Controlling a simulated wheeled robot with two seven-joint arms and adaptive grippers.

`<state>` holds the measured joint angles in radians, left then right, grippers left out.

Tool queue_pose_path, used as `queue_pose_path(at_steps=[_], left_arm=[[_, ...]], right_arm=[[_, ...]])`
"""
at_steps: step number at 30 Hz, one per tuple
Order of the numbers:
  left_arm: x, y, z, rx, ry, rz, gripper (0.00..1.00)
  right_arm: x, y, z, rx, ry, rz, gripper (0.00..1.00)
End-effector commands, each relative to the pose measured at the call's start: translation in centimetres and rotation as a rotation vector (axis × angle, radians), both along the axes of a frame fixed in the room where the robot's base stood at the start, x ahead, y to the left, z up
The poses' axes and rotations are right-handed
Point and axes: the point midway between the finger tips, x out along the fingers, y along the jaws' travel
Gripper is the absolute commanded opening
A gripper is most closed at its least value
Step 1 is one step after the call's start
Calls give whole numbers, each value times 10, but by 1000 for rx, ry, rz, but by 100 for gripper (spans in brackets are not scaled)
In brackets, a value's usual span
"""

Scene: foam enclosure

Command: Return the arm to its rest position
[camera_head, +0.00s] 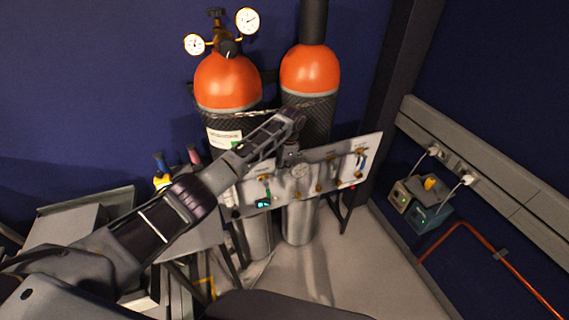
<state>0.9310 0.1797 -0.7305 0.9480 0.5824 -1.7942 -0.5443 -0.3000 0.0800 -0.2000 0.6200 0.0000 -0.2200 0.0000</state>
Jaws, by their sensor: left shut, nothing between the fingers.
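My left arm comes in from the lower left and reaches up toward the middle of the camera_head view. My left gripper (291,122) is shut and empty. In the picture it lies in front of the two gas cylinders, above the pale valve panel; I cannot tell whether it touches anything. My right arm and right gripper are not in view.
Two orange-topped gas cylinders (228,80) stand against the blue wall, the left one with gauges. The valve panel (325,172) stands in front of them. A cable trunking (490,175) and small boxes (431,204) are at right. Bare floor (360,270) lies front right.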

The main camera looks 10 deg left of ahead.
Motion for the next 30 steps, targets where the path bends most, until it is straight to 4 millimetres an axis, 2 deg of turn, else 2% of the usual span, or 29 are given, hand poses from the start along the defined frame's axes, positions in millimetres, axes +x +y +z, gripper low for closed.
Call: queue_pose_path(at_steps=[8, 14, 30], left_arm=[[-1, -2, -2, -2, 0, -1, 0], [-12, -12, -15, -18, -7, -2, 0], [-79, -58, -68, -122, -61, 40, 0]], right_arm=[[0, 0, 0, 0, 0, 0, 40], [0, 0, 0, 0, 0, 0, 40], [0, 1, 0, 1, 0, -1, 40]])
